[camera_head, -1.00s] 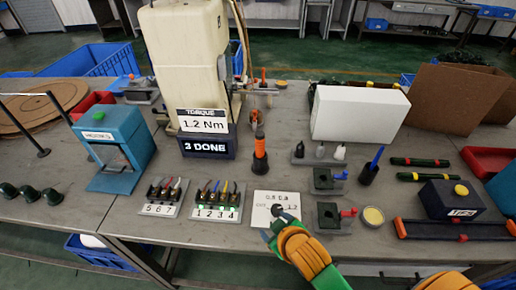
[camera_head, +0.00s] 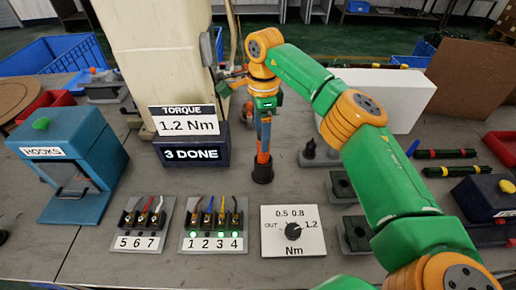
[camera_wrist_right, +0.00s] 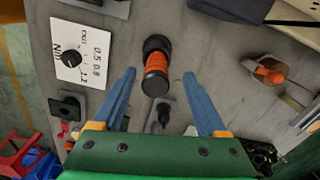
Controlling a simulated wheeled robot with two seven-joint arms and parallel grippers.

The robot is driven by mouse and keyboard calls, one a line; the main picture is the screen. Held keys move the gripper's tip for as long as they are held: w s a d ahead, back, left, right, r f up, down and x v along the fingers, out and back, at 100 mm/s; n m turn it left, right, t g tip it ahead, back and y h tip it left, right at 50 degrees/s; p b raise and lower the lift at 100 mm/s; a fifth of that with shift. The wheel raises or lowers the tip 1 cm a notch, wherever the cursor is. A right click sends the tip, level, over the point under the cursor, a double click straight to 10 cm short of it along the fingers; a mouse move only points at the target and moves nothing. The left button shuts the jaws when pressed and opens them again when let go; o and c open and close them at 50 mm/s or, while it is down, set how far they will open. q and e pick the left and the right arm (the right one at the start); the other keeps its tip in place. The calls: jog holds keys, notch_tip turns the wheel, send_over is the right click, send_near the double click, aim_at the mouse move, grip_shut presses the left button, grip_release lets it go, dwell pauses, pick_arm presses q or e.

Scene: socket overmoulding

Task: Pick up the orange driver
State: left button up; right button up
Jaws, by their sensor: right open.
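The orange driver (camera_head: 263,157) stands upright in a black round holder (camera_head: 263,173) on the bench, in front of the torque display. In the right wrist view the driver (camera_wrist_right: 157,62) shows its orange grip with black ends. My right gripper (camera_head: 264,118) is above and around the top of the driver in the head view, hiding part of it. In the right wrist view its two blue fingers (camera_wrist_right: 159,76) are spread wide, with the driver in line with the gap between them. The fingers do not touch it there. My left gripper is not in view.
A torque dial card (camera_head: 293,231) lies in front of the holder. Numbered terminal blocks (camera_head: 212,228) sit to its left. The torque display (camera_head: 189,120) stands behind left, the blue hooks box (camera_head: 68,165) further left. A white box (camera_head: 392,92) stands behind my right arm.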

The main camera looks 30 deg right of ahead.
aim_at(263, 156)
jog(key=f, duration=0.2)
jog(key=f+p, duration=0.1)
jog(key=f, duration=0.3)
jog(key=shift+s+d+f, duration=0.25)
jog(key=shift+a, duration=0.1)
grip_shut()
